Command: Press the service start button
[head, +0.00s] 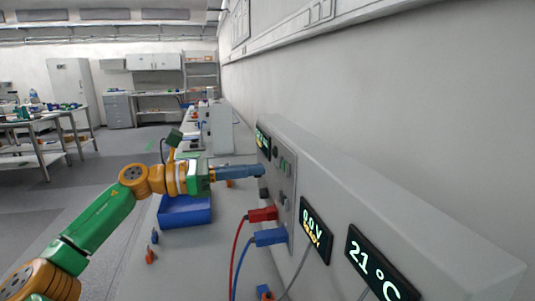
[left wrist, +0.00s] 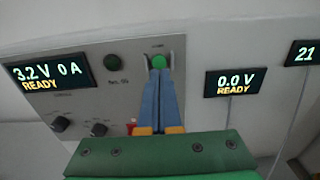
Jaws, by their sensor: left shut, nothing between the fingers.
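The grey battery cycler (head: 385,205) runs along the wall, its front panel (head: 284,190) facing my left arm. In the left wrist view, a bright green round button (left wrist: 158,59) sits high on the panel under a small label too blurred to read. My left gripper (head: 260,171) is shut and empty, its blue fingers pointing at the panel. In the left wrist view, the fingertips (left wrist: 158,73) overlap the button's lower part. I cannot tell whether they touch it. My right gripper is not in view.
A dark green round part (left wrist: 112,61) sits left of the button. Dark knobs (left wrist: 98,129) lie lower. Red (head: 263,214) and blue (head: 270,237) plugs with cables stick out of the panel. A display (left wrist: 55,78) reads 3.2 V, 0 A, READY. A blue bin (head: 184,217) stands on the bench.

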